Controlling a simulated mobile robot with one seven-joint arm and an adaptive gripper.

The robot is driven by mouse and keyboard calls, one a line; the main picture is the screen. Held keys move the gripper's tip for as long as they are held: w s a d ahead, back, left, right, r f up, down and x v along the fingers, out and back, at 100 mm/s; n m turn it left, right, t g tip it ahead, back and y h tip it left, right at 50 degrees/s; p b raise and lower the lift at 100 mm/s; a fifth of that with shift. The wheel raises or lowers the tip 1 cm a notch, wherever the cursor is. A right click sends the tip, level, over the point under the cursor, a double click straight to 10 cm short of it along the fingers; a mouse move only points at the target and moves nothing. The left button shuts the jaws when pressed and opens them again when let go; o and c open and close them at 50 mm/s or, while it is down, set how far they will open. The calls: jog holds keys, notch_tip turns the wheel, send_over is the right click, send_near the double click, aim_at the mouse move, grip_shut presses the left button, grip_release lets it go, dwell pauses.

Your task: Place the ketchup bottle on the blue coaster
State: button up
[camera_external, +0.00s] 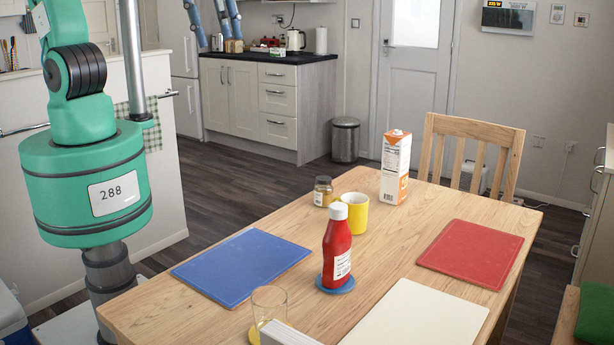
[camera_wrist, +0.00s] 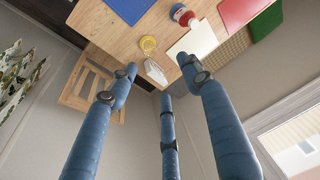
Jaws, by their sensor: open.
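The ketchup bottle (camera_external: 337,248), red with a white cap and label, stands upright on the round blue coaster (camera_external: 346,287) on the wooden table. Most of the coaster is hidden under the bottle. In the wrist view the bottle (camera_wrist: 181,13) and a bit of the blue coaster (camera_wrist: 193,23) show near the top. My gripper (camera_external: 219,42) shows only in part at the top of the external view, its blue fingers spread and empty. In the wrist view my gripper (camera_wrist: 158,72) has its fingers apart with nothing held. It is clear of the bottle.
On the table (camera_external: 200,317) are a blue board (camera_external: 242,266), a red board (camera_external: 470,253), a cream board (camera_external: 415,315), a yellow mug (camera_external: 355,213), a jar (camera_external: 323,191), a carton (camera_external: 395,167) and a glass (camera_external: 269,305). A chair (camera_external: 470,150) stands behind.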

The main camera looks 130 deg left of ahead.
jog(key=s+d+r+t, duration=0.1)
jog(key=s+d+r, duration=0.1)
jog(key=s, duration=0.8)
jog(key=s+d+r+t, duration=0.1)
jog(key=s+d, duration=0.4)
jog(key=s, duration=0.5)
jog(key=shift+r+h, duration=0.3)
jog(key=shift+r, duration=0.1)
jog(key=shift+f, duration=0.1)
notch_tip(320, 180, down, 3)
jog(key=b, duration=0.3)
